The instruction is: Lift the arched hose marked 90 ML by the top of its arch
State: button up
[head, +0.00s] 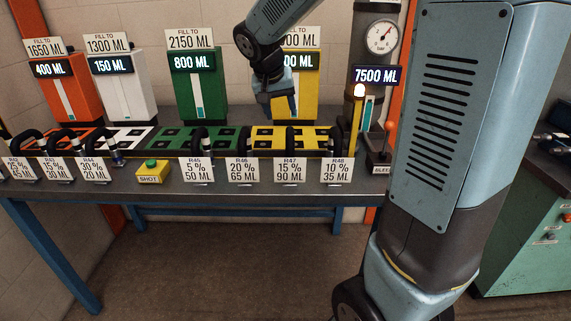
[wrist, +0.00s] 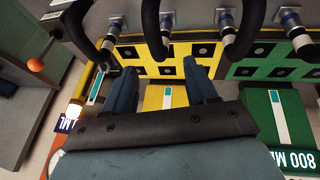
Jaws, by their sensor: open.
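The arched black hose marked 90 ML (head: 292,139) stands behind the card R47, 15 %, 90 ML (head: 289,171), at the front of the yellow section. In the wrist view a black hose (wrist: 150,22) at the top centre, between two others, appears to be the same one; no card shows there. My gripper (head: 280,108) is above and behind this hose in the head view, in front of the yellow unit. In the wrist view my gripper (wrist: 157,75) has its two fingers spread, with nothing between them. The fingers are apart from the hose.
Neighbouring hoses stand close: the 65 ML hose (head: 243,140) to the left and the 35 ML hose (head: 338,139) to the right. A yellow SHOT box (head: 152,168) sits on the bench front.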

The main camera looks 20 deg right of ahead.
aim_at(287, 132)
jog(key=x, duration=0.7)
jog(key=shift+d+f, duration=0.1)
jog(key=shift+f, duration=0.1)
jog(key=shift+d+x, duration=0.2)
jog(key=shift+x, duration=2.55)
jog(key=shift+s, duration=0.15)
grip_shut()
